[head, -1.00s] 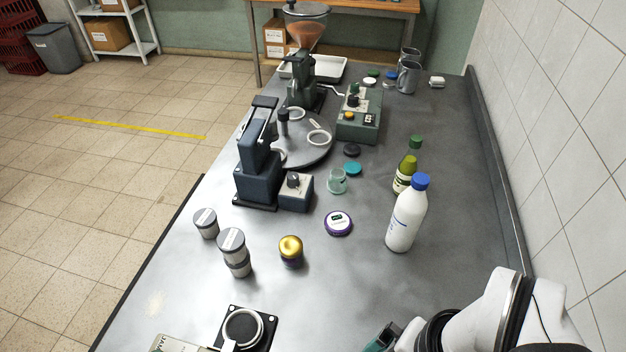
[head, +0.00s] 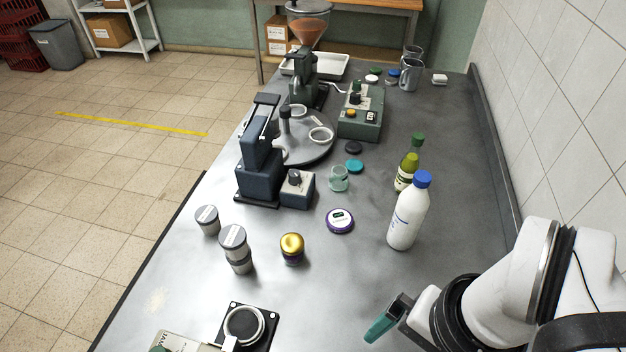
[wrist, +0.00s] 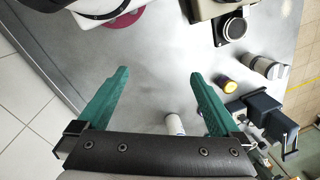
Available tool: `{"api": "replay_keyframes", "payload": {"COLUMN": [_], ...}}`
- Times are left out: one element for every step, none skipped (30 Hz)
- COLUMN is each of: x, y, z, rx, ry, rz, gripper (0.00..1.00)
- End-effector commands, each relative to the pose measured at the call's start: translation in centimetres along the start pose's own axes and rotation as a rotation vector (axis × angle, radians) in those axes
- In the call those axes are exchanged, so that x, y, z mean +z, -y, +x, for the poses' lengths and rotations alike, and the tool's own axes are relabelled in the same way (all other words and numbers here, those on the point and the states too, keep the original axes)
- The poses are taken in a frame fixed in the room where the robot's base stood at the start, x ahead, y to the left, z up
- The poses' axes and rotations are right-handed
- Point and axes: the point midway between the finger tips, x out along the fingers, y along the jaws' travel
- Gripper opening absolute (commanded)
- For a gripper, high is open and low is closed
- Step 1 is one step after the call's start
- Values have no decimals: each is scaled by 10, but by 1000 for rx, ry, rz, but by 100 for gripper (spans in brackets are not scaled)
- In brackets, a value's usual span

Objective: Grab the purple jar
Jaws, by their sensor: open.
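A small gold-lidded jar (head: 292,247) with a dark, purplish body stands upright at the front middle of the counter. Its gold lid also shows in the wrist view (wrist: 228,86), right of my fingers. A round, flat-looking thing with a purple rim and a white label (head: 340,221) lies behind it to the right; I cannot tell whether it is a jar. My gripper (wrist: 159,72) is open, with its green fingers wide apart and nothing between their tips. In the head view, one green finger (head: 388,319) shows at the lower right, well apart from the gold-lidded jar.
A white bottle with a blue cap (head: 408,212) and a green-capped bottle (head: 407,172) stand at right. Grey-lidded jars (head: 235,249) stand at left, partly stacked. A scale-like device (head: 243,325) is in front. Open counter lies between my gripper and the gold-lidded jar.

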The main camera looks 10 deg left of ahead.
Motion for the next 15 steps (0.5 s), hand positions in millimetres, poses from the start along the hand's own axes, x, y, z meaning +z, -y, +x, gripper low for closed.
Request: {"api": "replay_keyframes", "payload": {"x": [-11, -18, -29, -38, -46, -58, -66, -74, -86, -94, -102, -111, -118, -123, -128], "y": [4, 8, 13, 18, 24, 32, 40, 48, 61, 72, 85, 104, 120, 137, 164], "z": [6, 8, 12, 14, 17, 20, 22, 25, 28, 30, 33, 35, 37, 39, 40], "rx": [6, 5, 4, 2, -2, -7, -14, -22, -35, -48, -63, -88, -110, -137, -180], "ry": [-29, -55, -92, -120, -150, -192, -225, -259, -308, -347, -389, -448, -496, -545, -618], "rz": [-48, -79, -121, -155, -189, -238, -275, -313, -369, -413, -459, -523, -575, -627, -704], "gripper": [100, 100, 100, 100, 100, 100, 100, 100, 100, 100, 100, 100, 100, 100, 100]}}
